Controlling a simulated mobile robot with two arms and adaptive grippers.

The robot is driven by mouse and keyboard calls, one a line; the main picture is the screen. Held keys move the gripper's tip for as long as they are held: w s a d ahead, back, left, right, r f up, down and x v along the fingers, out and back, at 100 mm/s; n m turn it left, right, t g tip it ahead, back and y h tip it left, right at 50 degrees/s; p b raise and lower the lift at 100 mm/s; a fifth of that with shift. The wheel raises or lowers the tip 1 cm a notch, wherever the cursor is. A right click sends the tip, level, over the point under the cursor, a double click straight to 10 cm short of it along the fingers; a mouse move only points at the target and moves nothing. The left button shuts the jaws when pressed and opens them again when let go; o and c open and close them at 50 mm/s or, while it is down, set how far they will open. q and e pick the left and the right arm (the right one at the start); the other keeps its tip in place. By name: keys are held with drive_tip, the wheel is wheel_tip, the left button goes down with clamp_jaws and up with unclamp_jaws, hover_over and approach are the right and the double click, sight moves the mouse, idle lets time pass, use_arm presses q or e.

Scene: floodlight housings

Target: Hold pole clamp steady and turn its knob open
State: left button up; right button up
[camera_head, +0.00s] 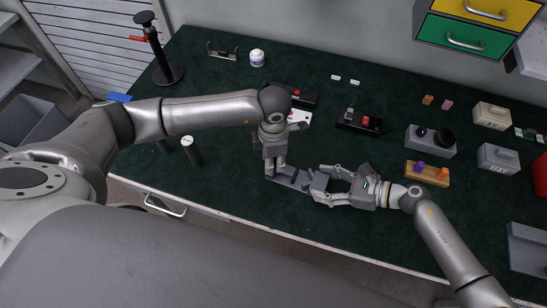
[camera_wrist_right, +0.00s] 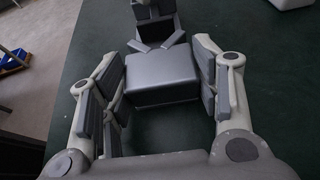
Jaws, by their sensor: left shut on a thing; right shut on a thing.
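The pole clamp (camera_head: 290,180) appears as a grey, blocky piece low over the front middle of the green table. In the right wrist view its large grey block (camera_wrist_right: 162,77) fills the space between my right fingers. My right gripper (camera_head: 319,185) is shut on this block from the right, with a pad at each side. My left gripper (camera_head: 276,172) points down at the clamp's left end and is shut on it. It also shows in the right wrist view (camera_wrist_right: 155,30), beyond the block. The knob cannot be made out; the fingers hide that end.
Behind the clamp lie a black device with a red part (camera_head: 362,121) and a dark box (camera_head: 303,97). A wooden block with coloured pegs (camera_head: 427,173) stands to the right, near grey housings (camera_head: 430,141). A black stand (camera_head: 167,72) is at the back left. The table's front edge is close.

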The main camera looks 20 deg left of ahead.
use_arm(q)
drive_tip(key=n, duration=0.4)
drive_tip(key=shift+a+n, duration=0.1)
drive_tip(key=shift+n, duration=0.3)
drive_tip(key=n, duration=1)
drive_tip(key=shift+n, duration=2.2)
drive_tip(key=o, duration=1.1)
drive_tip(key=shift+c, duration=0.2)
drive_tip(key=shift+r, duration=0.1)
